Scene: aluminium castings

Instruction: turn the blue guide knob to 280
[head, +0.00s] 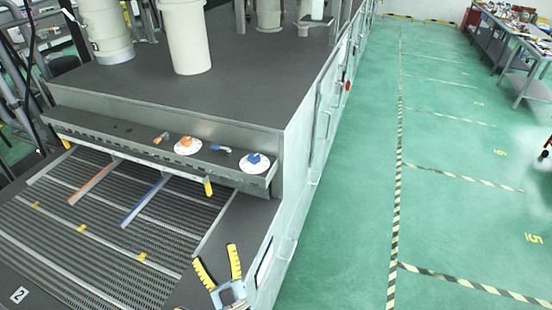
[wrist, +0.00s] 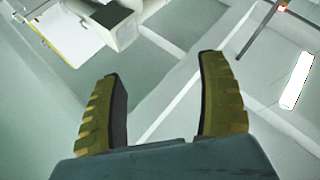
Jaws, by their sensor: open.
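The blue guide knob (head: 255,160) sits on a round white dial at the right end of the grey ledge in the head view. The dial's numbers are too small to read. My gripper (head: 219,264) is open and empty, with yellow ribbed fingers, below and nearer than the knob and apart from it, by the machine's right edge. In the wrist view my gripper (wrist: 165,100) shows its two fingers spread, with pale blurred surfaces beyond and nothing between them. I cannot make out the blue knob in the wrist view.
An orange knob (head: 186,145) on another white dial stands left on the same ledge. Below lies a ribbed conveyor bed with an orange guide rail (head: 92,184) and a blue guide rail (head: 145,201). Beige cylinders (head: 187,38) stand on the machine top. Green floor right is mostly clear.

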